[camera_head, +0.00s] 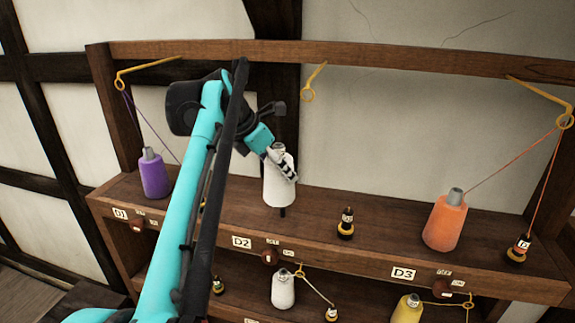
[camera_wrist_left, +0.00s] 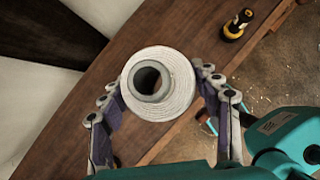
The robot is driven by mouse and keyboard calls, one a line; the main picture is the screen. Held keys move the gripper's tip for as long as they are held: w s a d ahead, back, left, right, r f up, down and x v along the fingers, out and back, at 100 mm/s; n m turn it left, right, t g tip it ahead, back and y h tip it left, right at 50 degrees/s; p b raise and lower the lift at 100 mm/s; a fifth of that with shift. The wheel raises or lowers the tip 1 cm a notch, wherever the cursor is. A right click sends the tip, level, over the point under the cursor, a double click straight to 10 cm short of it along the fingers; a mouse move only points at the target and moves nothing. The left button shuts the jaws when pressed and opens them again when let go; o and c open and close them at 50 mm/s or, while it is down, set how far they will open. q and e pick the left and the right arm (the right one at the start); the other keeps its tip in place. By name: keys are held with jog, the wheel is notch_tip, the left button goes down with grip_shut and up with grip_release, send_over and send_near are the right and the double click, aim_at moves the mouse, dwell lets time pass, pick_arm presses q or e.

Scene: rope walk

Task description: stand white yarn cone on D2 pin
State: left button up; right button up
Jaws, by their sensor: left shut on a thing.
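The white yarn cone (camera_head: 274,189) is upright, or close to it, above the upper shelf near the D2 label (camera_head: 242,243). My left gripper (camera_head: 284,163) is shut on the cone near its top. In the left wrist view the cone's wound top and grey hollow core (camera_wrist_left: 186,100) show between the two fingers. A short dark pin (camera_head: 282,212) shows just under the cone's base. I cannot tell whether its upper part is inside the cone. My right gripper is in neither view.
A purple cone (camera_head: 154,176) stands at D1 and an orange cone (camera_head: 445,222) near D3, both with thread run up to yellow guides. A small dark bobbin (camera_head: 346,224) stands right of the white cone. A lower shelf holds another white cone (camera_head: 283,290) and a yellow cone (camera_head: 407,309).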

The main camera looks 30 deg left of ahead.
aim_at(282, 184)
pick_arm(q)
jog(key=b+x, duration=0.2)
jog(key=x, duration=0.1)
jog(key=b+x, duration=0.1)
jog(key=shift+s+a+f, duration=0.1)
jog(key=shift+s+f, duration=0.1)
jog(key=shift+f, duration=0.3)
jog(key=shift+s+f, duration=0.1)
jog(key=shift+f, duration=0.15)
jog(key=shift+s+a+f+b, duration=0.1)
jog(key=shift+s+a+b, duration=0.1)
jog(key=shift+b, duration=0.15)
jog(key=shift+s, duration=0.25)
jog(key=shift+w+d, duration=0.1)
jog(key=shift+w, duration=0.2)
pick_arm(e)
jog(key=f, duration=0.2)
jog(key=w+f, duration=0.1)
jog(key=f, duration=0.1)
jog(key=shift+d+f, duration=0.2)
pick_arm(q)
jog(key=shift+s, duration=0.2)
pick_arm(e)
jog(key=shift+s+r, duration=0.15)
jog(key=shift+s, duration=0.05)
pick_arm(q)
jog(key=shift+w, duration=0.15)
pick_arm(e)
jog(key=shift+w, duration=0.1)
